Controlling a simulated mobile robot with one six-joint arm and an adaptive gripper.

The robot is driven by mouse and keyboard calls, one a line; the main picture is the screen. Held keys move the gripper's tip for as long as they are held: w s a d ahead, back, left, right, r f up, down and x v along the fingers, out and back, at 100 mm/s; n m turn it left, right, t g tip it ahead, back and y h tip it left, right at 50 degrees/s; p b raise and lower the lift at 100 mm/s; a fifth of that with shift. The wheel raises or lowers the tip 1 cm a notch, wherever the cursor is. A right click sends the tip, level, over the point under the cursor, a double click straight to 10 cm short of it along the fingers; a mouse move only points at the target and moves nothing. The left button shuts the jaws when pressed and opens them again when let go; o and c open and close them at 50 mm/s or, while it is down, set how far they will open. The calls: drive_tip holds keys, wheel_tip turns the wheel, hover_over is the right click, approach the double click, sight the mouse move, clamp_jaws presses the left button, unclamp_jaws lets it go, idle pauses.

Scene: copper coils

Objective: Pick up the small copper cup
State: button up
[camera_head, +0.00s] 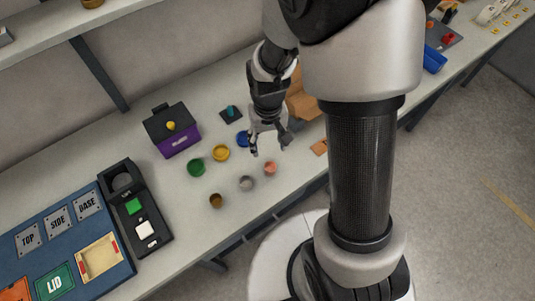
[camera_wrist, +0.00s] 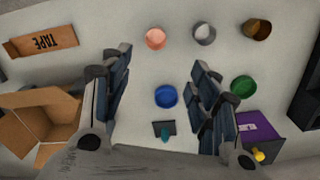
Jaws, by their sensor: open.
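A small copper-pink cup (camera_head: 270,167) stands on the workbench near its front edge; it also shows at the top of the wrist view (camera_wrist: 156,39). Next to it are a grey cup (camera_head: 247,183) and a darker brown cup (camera_head: 216,200). My gripper (camera_head: 270,148) is open and empty above the bench, behind the copper-pink cup in the head view. In the wrist view the copper-pink cup is just beyond the gap between my fingertips (camera_wrist: 163,58), untouched. The blue cup (camera_wrist: 165,96) lies in view between the fingers, below them.
Green (camera_head: 196,168) and yellow (camera_head: 221,153) cups stand nearby; my right finger hides the yellow one in the wrist view. A purple box (camera_head: 180,142) stands at the back left. An open cardboard box (camera_wrist: 35,125) and a TAPE-marked cardboard piece (camera_wrist: 40,43) are to the right in the head view.

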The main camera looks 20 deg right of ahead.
drive_tip(key=b, duration=0.2)
hover_over(270, 164)
drive_tip(key=s+a, duration=0.1)
drive_tip(key=s, duration=0.1)
wheel_tip(270, 164, down, 9)
drive_tip(key=shift+w+d+f+b, duration=0.15)
drive_tip(key=shift+f+b, duration=0.3)
drive_tip(key=shift+f, duration=0.95)
drive_tip(key=shift+w+d+f+b, duration=0.1)
drive_tip(key=shift+f+b, duration=0.35)
drive_tip(key=shift+f, duration=0.95)
drive_tip(key=c, duration=1)
drive_tip(key=shift+r, duration=0.15)
